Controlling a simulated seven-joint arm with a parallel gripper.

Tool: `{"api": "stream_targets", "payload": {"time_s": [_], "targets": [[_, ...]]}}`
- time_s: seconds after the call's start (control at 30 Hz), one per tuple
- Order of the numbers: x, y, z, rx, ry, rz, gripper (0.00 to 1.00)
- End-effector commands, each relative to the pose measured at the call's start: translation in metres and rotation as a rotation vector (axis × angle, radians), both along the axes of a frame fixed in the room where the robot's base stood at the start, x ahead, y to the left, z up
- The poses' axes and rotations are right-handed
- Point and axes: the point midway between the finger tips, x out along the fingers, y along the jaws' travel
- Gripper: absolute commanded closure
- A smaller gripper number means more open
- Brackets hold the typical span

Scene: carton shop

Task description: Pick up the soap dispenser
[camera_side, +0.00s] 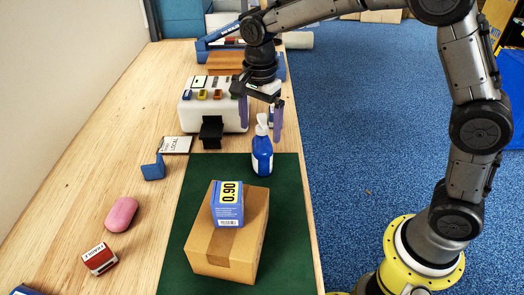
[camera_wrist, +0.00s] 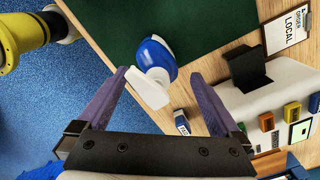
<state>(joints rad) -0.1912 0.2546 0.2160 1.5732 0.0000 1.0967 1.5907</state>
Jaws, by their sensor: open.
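The soap dispenser (camera_side: 262,157) is a blue bottle with a white pump top. It stands upright at the far right part of the green mat (camera_side: 285,190), near the table's right edge. My gripper (camera_side: 261,118) is open with its purple fingers pointing down, above and around the height of the pump top in the side view. In the wrist view the dispenser (camera_wrist: 158,60) lies just beyond the fingertips, its white nozzle reaching between the two fingers of my gripper (camera_wrist: 160,75). Nothing is held. Whether a finger touches the pump cannot be told.
A white machine (camera_side: 200,115) with coloured blocks stands behind, left of my gripper. A small blue-and-white item (camera_wrist: 181,122) lies close to the right finger. A carton (camera_side: 228,245) with a blue box (camera_side: 229,203) on it stands in front. A pink soap-like object (camera_side: 121,214) lies left.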

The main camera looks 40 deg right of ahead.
Motion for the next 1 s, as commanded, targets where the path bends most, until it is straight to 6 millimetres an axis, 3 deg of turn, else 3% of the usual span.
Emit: {"api": "stream_targets", "payload": {"time_s": [0.3, 0.6, 1.0], "targets": [[-0.003, -0.003, -0.042, -0.001, 0.003, -0.001, 0.00], [-0.003, -0.003, -0.047, 0.000, 0.001, 0.000, 0.00], [-0.003, -0.003, -0.047, 0.000, 0.001, 0.000, 0.70]]}}
